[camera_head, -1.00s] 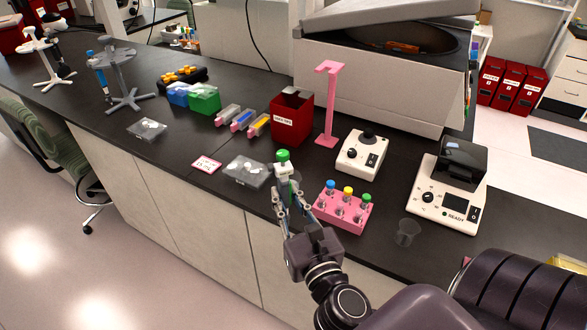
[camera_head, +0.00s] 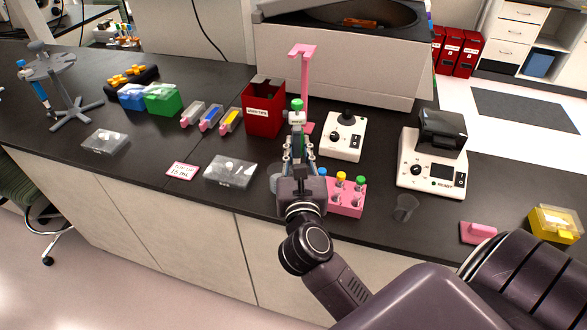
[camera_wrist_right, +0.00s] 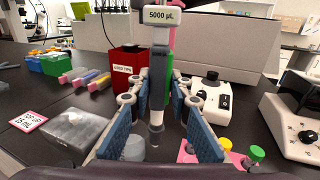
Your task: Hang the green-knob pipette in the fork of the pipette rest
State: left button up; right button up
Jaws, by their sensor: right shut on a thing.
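The green-knob pipette (camera_head: 297,118) is upright in my right gripper (camera_head: 298,155), which is shut on its body. Its green knob is at the top in the head view. In the right wrist view the pipette (camera_wrist_right: 157,95) shows a "5000 µL" label and stands between the blue finger pads of the gripper (camera_wrist_right: 155,110). The pink pipette rest (camera_head: 304,80) stands just behind the pipette, with its fork at the top of the post. The pipette and gripper hide part of the post. The knob is lower in the picture than the fork. My left gripper is out of view.
A red bin (camera_head: 264,108) stands left of the rest, and a white joystick device (camera_head: 343,137) stands right of it. A pink rack (camera_head: 347,200) with coloured caps is close to my gripper's right. A clear box (camera_head: 229,171) lies to the left.

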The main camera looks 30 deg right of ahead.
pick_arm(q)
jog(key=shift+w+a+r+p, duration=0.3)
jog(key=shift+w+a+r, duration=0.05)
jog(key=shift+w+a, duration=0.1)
pick_arm(e)
jog(key=w+d+r+m+g+h, duration=0.1)
jog(key=w+d+r+h, duration=0.1)
jog(key=w+d, duration=0.3)
jog(key=w+d+r+m+g+h, duration=0.2)
jog(key=w+d, duration=0.3)
jog(key=w, duration=0.6)
jog(key=shift+w+d+r+m+g, duration=0.15)
jog(key=shift+w+r+m+g, duration=0.15)
jog(key=shift+r, duration=0.45)
jog(key=shift+d, duration=0.1)
